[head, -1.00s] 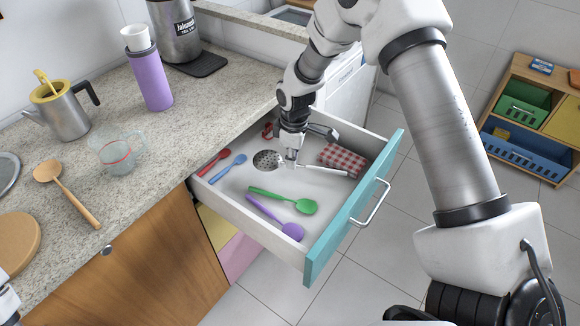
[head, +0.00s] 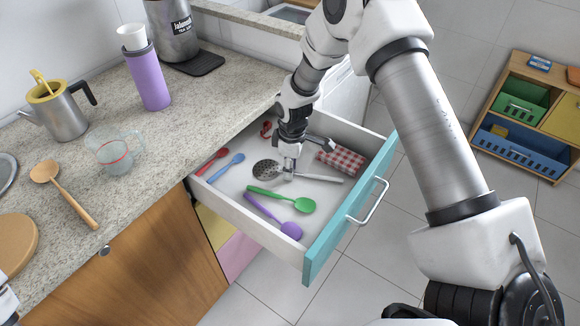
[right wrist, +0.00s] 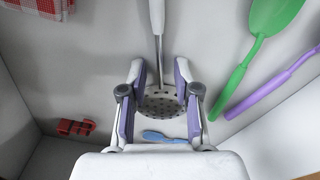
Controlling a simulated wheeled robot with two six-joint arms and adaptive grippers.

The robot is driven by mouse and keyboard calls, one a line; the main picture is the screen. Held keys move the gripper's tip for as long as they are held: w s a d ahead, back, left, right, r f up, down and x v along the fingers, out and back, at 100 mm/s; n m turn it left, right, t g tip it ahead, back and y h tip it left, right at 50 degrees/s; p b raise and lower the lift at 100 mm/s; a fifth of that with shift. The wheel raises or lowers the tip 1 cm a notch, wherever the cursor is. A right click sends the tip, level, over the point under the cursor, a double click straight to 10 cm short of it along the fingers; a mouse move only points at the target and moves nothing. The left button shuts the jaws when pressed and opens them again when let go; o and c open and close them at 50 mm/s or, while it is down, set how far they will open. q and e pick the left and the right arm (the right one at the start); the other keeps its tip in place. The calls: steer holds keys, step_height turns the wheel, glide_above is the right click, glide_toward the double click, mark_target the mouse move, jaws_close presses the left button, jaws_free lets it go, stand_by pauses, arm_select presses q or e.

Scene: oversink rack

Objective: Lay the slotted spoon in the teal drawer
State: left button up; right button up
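The slotted spoon (head: 265,168) lies in the teal drawer (head: 340,226), its round perforated head toward the counter and its pale handle toward the teal front. It appears to rest on the drawer floor. My right gripper (head: 289,177) is low in the drawer, over the spoon's neck. In the right wrist view its fingers (right wrist: 160,68) are apart, with the spoon's neck between them and a gap on each side. The perforated head (right wrist: 160,104) shows between the fingers. Only a sliver of my left arm shows at the left edge; its gripper is out of frame.
The drawer also holds a green spoon (head: 305,205), a purple spoon (head: 290,230), a blue spoon (head: 227,167), a red spoon (head: 211,160), a red checked cloth (head: 342,160) and a small red item (head: 266,128). A wooden spoon (head: 62,191) lies on the counter.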

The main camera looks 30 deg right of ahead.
step_height(320, 180, up, 12)
steer(key=shift+s+d, duration=0.15)
